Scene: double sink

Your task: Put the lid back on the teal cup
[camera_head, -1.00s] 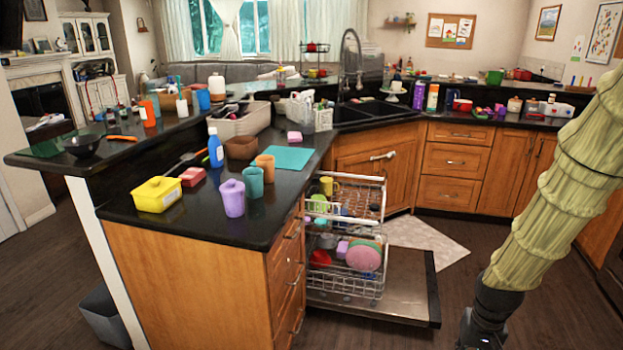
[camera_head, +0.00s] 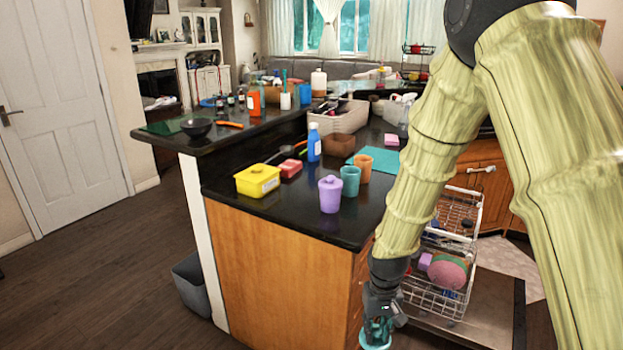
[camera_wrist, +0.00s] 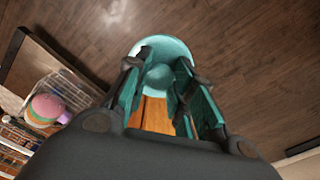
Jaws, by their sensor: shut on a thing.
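The teal cup (camera_head: 350,182) stands upright on the black counter, with no lid seen on it. A round teal lid (camera_head: 374,346) is held by my gripper (camera_head: 379,328), low in front of the counter's right side. In the wrist view my gripper (camera_wrist: 160,82) is shut on the middle of the lid (camera_wrist: 172,46), whose pale rim shows beyond the fingers. The fingers hide part of the lid. Wooden floor lies beneath it, and the lid is apart from the cup.
A lidded purple cup (camera_head: 330,195) stands left of the teal cup; an orange cup (camera_head: 364,168) stands close behind it. A yellow tub (camera_head: 257,181), red box (camera_head: 291,169) and blue bottle (camera_head: 314,144) stand farther left. An open dishwasher rack (camera_head: 440,300) is beside my arm.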

